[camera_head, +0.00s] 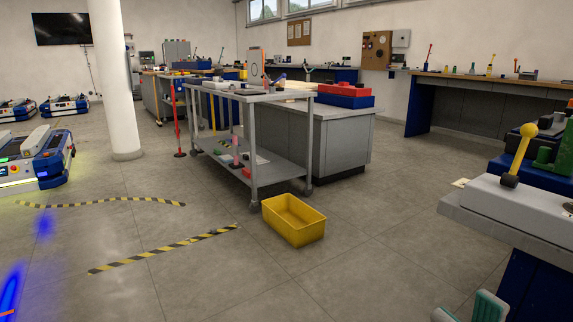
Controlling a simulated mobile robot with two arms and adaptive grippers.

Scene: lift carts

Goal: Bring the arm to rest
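My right gripper (464,309) shows at the bottom edge, right of centre, as two teal finger pads with a gap between them. It looks open, with nothing seen between the pads. It is low in front of the light grey bench (520,215) at the right. The rest of my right arm is out of the picture. My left gripper is not in view.
A yellow bin (293,221) stands on the floor beside a grey wheeled cart (285,175). A white column (117,90) and a blue-white mobile robot (35,160) are at the left. Striped tape (165,249) marks the floor.

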